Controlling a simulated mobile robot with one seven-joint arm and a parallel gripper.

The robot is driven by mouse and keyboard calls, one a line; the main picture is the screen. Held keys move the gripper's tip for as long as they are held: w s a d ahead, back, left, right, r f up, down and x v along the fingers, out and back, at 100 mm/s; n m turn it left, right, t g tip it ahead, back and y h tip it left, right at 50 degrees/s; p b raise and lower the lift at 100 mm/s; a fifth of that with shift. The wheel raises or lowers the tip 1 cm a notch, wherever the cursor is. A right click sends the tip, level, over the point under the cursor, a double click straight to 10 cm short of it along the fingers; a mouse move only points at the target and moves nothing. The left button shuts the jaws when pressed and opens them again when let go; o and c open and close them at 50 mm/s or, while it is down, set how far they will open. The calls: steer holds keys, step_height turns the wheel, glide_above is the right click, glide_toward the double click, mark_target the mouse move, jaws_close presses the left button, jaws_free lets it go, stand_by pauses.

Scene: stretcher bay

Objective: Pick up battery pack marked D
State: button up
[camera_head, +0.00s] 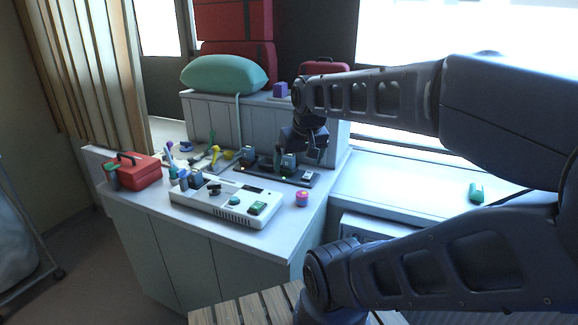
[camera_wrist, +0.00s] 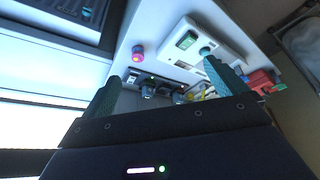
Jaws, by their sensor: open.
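Several blue-grey battery packs show, but I cannot read any letter on them, so I cannot tell which is marked D. One pack (camera_head: 288,161) stands in a dark charging tray (camera_head: 298,179) at the back of the counter. Others, such as one pack (camera_head: 195,179), stand by the left end of a white device. My gripper (camera_head: 306,143) is above the right part of the tray, partly hidden by its own wrist. In the wrist view my gripper (camera_wrist: 162,86) has its fingers apart with nothing held; the tray and packs show small and dark beyond them.
A white device (camera_head: 212,206) with a green module lies at the counter's front. A pink-and-yellow roll (camera_head: 302,198) is to its right. A red toolbox (camera_head: 137,171) stands at left. A green pillow (camera_head: 224,74) lies on the ledge behind. A green object (camera_head: 476,192) lies on the right-hand counter.

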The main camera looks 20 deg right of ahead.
steer(key=c, duration=0.5)
steer(key=shift+o, duration=0.2)
steer(key=n+h, duration=0.5)
steer(key=n, duration=2.2)
glide_above(288, 156)
steer(key=s+a, duration=0.3)
steer(key=a, duration=0.1)
step_height(288, 156, down, 14)
steer(key=f, duration=0.1)
steer(key=x, duration=0.4)
steer(key=shift+d+f, duration=0.15)
steer(key=shift+d, duration=0.15)
steer(key=shift+x, duration=2.7)
